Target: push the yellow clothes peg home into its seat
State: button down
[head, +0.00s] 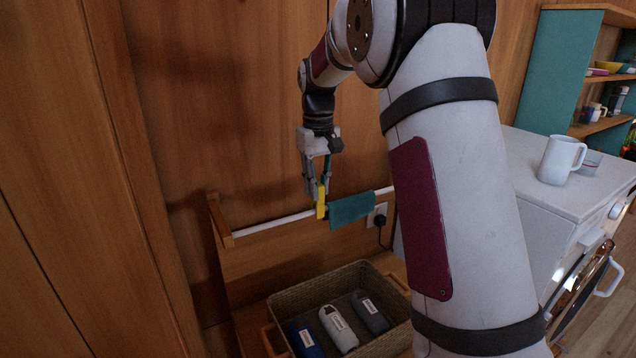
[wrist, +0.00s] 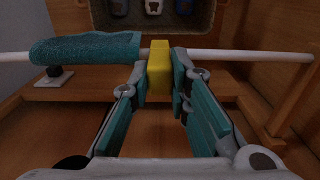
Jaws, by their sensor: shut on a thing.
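The yellow clothes peg (head: 321,203) is held upright between the fingertips of my gripper (head: 319,188), at the white rail (head: 270,223). In the wrist view the yellow peg (wrist: 159,67) sits between the two teal-padded fingers of my gripper (wrist: 159,84) and overlaps the white rail (wrist: 225,56). A teal cloth (head: 352,209) hangs over the rail just right of the peg in the head view; the cloth (wrist: 85,48) is left of it in the wrist view. A small gap shows between peg and cloth in the wrist view. I cannot tell how far the peg sits on the rail.
A wicker basket (head: 285,303) with several rolled items stands below the rail. A wall socket with a black plug (head: 380,219) is right of the cloth. A white cabinet (head: 530,190) bearing a white mug (head: 560,160) stands at right. The rail left of the peg is bare.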

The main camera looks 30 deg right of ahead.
jog(key=shift+f, duration=0.6)
jog(key=c, duration=1.4)
grip_release()
jog(key=shift+r, duration=0.1)
notch_tip(320, 180, up, 12)
jog(key=shift+f, duration=0.1)
